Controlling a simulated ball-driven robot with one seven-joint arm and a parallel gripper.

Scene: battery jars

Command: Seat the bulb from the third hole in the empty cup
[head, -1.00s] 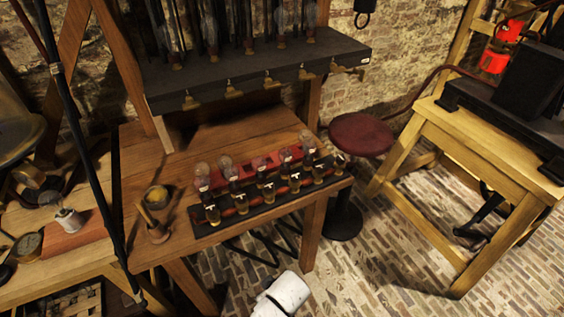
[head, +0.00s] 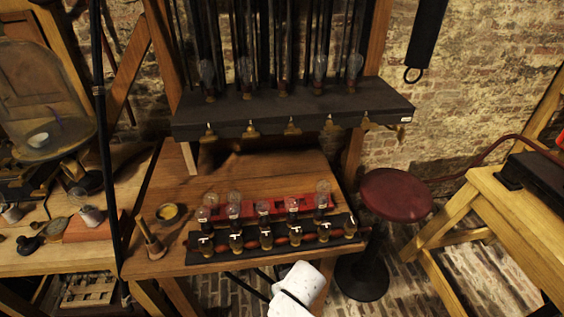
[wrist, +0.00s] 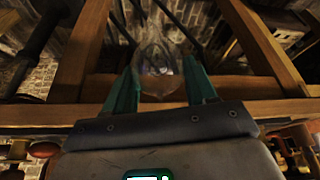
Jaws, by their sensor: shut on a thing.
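In the wrist view my gripper (wrist: 160,92) is shut on a clear glass bulb (wrist: 158,60), held between its two green fingers. The bulb's lower end is partly hidden by the gripper body. In the head view only my white arm shows at the bottom, and the gripper is out of sight. A red rack (head: 285,208) lies on the wooden table with several glass bulbs standing along it. A dark rack (head: 345,247) with small jars lies in front of it. I cannot tell which cup is empty.
Above the table a black shelf (head: 300,115) carries upright bulbs, with brass hooks along its front edge. A wooden mallet-like tool (head: 152,243) and a small round bowl (head: 168,212) stand at the table's left. A red stool (head: 397,195) is at the right.

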